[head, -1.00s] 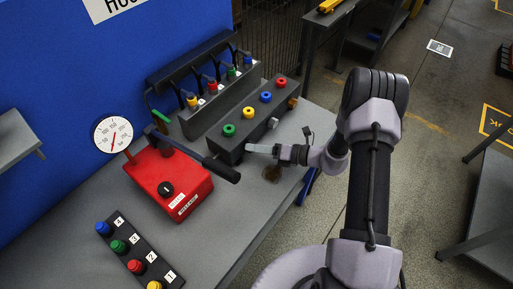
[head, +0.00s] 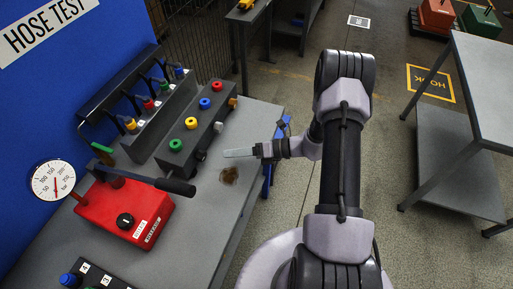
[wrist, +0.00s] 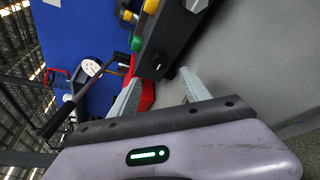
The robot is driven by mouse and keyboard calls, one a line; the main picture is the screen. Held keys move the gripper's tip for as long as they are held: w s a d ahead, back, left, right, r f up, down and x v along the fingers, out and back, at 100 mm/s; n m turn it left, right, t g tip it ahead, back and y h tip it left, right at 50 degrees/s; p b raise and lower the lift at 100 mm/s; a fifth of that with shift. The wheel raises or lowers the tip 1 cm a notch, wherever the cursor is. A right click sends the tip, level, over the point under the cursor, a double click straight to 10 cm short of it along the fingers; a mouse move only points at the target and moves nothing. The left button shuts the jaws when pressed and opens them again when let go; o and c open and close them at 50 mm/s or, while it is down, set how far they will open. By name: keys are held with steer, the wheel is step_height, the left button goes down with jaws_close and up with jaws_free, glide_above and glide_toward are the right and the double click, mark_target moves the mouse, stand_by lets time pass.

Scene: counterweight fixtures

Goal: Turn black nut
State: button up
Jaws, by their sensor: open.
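The black nut (head: 202,155) sticks out of the front face of a dark block (head: 184,135), near the block's near end. In the wrist view the nut (wrist: 157,61) shows as a dark round shape against the block, beyond and between my fingertips. My gripper (head: 227,153) is at the bench's right edge, pointing left at the nut, with a small gap between. In the wrist view my gripper (wrist: 161,76) has its two pale fingers apart with nothing between them. The head view shows the fingers edge-on.
The block has a grey nut (head: 218,128) and a brass nut (head: 232,102) farther along. Several coloured caps line its top. A red pump box (head: 125,212) with a black-gripped lever (head: 175,187) stands at left.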

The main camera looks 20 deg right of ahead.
steer(key=v, duration=0.7)
steer(key=shift+s+d+p, duration=0.2)
steer(key=shift+d+p, duration=0.1)
steer(key=shift+r, duration=0.2)
